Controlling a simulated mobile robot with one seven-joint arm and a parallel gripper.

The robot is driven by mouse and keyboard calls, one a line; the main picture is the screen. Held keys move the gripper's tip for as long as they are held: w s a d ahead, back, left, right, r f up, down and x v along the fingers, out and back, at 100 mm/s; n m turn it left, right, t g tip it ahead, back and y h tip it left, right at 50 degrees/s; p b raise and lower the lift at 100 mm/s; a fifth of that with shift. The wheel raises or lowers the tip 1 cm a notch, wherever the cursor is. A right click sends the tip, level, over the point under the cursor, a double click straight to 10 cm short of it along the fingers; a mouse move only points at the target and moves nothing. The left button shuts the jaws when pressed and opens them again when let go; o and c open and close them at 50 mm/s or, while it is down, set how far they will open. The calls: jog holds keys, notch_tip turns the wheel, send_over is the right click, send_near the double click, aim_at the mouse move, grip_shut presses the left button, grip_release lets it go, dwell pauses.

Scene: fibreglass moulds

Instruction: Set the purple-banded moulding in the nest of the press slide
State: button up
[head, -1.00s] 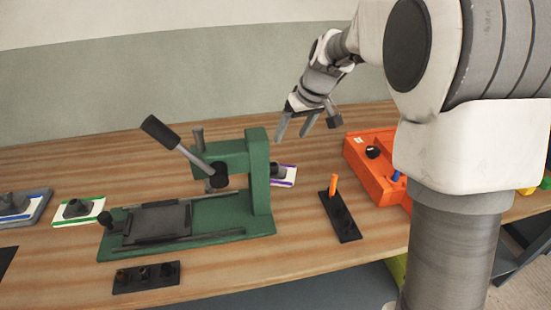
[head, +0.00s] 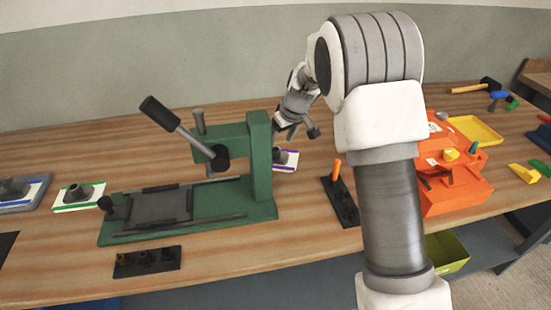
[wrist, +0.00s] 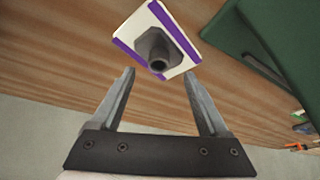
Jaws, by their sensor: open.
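The purple-banded moulding (wrist: 182,30) is a white plate with purple stripes and a dark grey raised boss with a round hole. It lies on the wooden table; in the head view it shows partly behind the press column (head: 288,160). My gripper (wrist: 158,75) is open and empty, its fingers pointing toward the moulding's boss and apart from it. In the head view my gripper (head: 287,133) is just above and behind the moulding. The green press (head: 262,165) stands left of it, with a dark slide (head: 160,207) at its front left, bare on top, and a raised lever.
A green-banded moulding (head: 78,196) and a blue-banded one (head: 17,190) lie at the left. A black block with an orange peg (head: 338,200) and an orange machine (head: 455,195) stand right of the press. A black peg strip (head: 147,261) lies in front.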

aim_at(276, 147)
jog(key=x, duration=0.5)
jog(key=shift+w, duration=0.15)
grip_shut()
